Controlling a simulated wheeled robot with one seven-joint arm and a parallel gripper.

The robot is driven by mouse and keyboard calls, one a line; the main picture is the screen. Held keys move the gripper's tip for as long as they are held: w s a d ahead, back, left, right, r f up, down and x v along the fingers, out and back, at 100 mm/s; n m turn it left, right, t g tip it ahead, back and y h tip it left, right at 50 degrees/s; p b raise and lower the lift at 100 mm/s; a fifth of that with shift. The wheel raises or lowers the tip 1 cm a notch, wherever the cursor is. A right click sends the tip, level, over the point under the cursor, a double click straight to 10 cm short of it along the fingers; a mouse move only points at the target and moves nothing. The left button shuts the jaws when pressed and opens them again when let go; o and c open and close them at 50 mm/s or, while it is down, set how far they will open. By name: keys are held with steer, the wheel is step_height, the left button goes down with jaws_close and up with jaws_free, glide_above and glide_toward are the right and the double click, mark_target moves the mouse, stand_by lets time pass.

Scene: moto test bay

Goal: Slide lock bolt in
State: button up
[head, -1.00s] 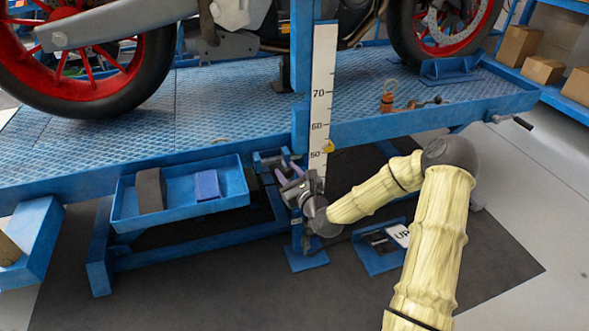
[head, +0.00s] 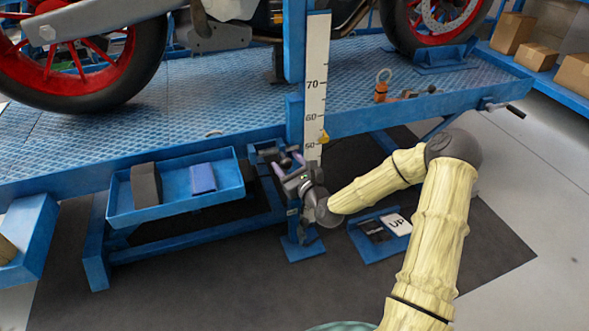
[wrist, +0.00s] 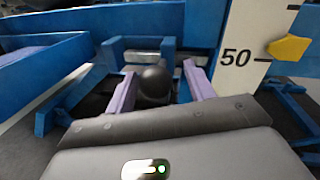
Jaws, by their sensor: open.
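The lock bolt shows in the wrist view as a dark round knob (wrist: 153,82) in a blue bracket (wrist: 112,50) under the lift's deck edge. My gripper (wrist: 153,78) is open, with one purple finger on each side of the knob. A gap shows between the knob and the right finger; the left finger is closer, and contact there cannot be told. In the head view my gripper (head: 284,158) is at the lift's side, just left of the white height scale (head: 316,85).
A yellow pointer (head: 323,137) sits just above 50 on the scale. A blue tray (head: 232,178) with a dark block and a purple-blue block hangs to the left. A floor pedal box with an UP label (head: 397,224) is below right. A motorcycle stands on the blue deck (head: 230,105).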

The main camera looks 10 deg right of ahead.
steer(key=p+v, duration=0.7)
steer(key=v, duration=1)
steer(key=shift+s, duration=0.15)
steer(key=shift+d, duration=0.1)
